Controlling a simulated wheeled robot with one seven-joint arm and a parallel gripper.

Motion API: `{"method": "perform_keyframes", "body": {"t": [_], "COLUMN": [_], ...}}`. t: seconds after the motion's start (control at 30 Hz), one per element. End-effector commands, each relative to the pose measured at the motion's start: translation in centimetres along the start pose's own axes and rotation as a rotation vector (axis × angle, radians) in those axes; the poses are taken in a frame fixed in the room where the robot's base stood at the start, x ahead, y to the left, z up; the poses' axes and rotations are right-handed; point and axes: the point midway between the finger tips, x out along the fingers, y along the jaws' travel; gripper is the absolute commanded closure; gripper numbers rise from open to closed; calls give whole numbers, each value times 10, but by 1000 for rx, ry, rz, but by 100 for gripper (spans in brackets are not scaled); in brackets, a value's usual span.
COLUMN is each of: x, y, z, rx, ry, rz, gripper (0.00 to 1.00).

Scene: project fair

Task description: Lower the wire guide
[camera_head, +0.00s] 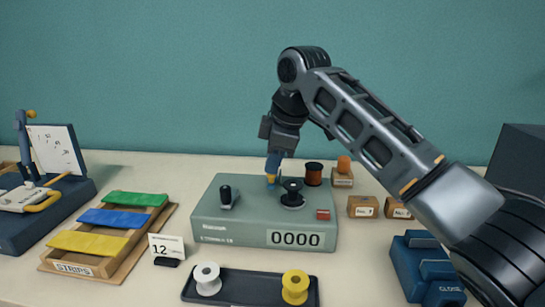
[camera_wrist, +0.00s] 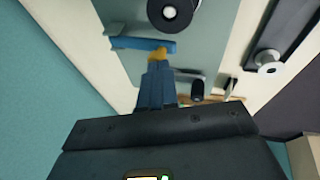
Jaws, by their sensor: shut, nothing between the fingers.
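A grey-green winding machine (camera_head: 225,236) with a counter reading 0000 (camera_head: 295,239) stands in the middle of the table. On its top, a blue arm (camera_wrist: 130,43), which looks like the wire guide, shows in the wrist view. In the head view it is mostly hidden at my fingers. My gripper (camera_head: 272,172) points down over the back of the machine, with its fingers together and empty. In the wrist view my fingertips (camera_wrist: 158,62) are right beside the blue arm. A yellow patch (camera_wrist: 158,53) shows there; I cannot tell whether the fingers touch the arm.
A black spindle (camera_head: 292,194) and black knob (camera_head: 228,196) stand on the machine. A copper-red spool (camera_head: 313,174) is just behind. A dark tray (camera_head: 245,286) with white and yellow spools lies in front. Strips rack (camera_head: 75,266) is left, blue device (camera_head: 425,270) right.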

Motion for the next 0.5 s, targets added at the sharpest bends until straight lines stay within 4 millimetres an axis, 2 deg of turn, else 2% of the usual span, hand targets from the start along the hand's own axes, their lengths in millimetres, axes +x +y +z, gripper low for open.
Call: {"method": "perform_keyframes", "body": {"t": [0.1, 0.5], "x": [7, 8], "y": [-2, -3], "z": [2, 2], "rx": [-13, -24], "ry": [-1, -3], "rz": [47, 89], "gripper": [100, 100]}}
